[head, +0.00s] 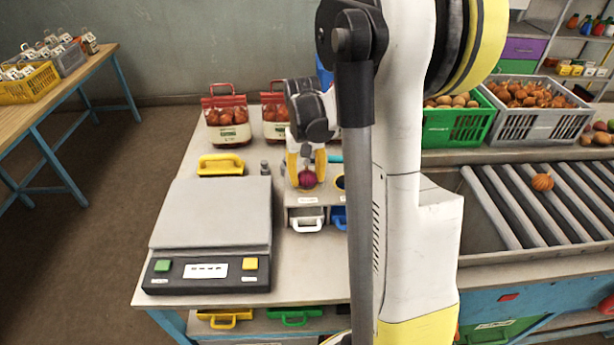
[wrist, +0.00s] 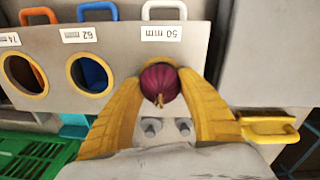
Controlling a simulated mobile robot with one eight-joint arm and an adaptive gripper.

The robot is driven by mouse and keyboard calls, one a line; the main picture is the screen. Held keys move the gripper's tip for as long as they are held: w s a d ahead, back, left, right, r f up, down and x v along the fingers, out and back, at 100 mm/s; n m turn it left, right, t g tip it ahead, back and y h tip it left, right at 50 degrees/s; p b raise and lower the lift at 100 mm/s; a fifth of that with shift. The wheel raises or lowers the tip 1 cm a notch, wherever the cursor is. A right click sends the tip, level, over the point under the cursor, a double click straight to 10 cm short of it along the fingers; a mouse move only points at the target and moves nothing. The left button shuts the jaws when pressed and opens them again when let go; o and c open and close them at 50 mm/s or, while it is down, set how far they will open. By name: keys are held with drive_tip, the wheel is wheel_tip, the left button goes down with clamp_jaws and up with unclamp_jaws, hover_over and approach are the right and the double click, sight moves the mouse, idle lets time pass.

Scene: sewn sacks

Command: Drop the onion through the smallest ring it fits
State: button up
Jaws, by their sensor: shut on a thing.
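A purple-red onion (wrist: 161,84) with a dry stem tip is held between the yellow fingers of my gripper (wrist: 160,92). The head view also shows the onion (head: 308,180) in my gripper (head: 307,170), over the ring box (head: 303,199). In the wrist view the onion covers most of the ring labelled 50 mm (wrist: 159,62). I cannot tell its height above that ring. The 62 mm ring (wrist: 71,75), yellow-rimmed with blue inside, and the largest ring (wrist: 7,73), labelled 74 with orange inside, are empty to the left.
A flat scale (head: 212,216) stands left of the box. A green crate (head: 459,125), a grey crate (head: 530,118) and a roller tray with one orange onion (head: 542,182) lie to the right.

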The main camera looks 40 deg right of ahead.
drive_tip(key=o, duration=1.2)
drive_tip(key=r, duration=1.2)
drive_tip(key=shift+w+a, duration=0.1)
drive_tip(key=shift+a, duration=0.1)
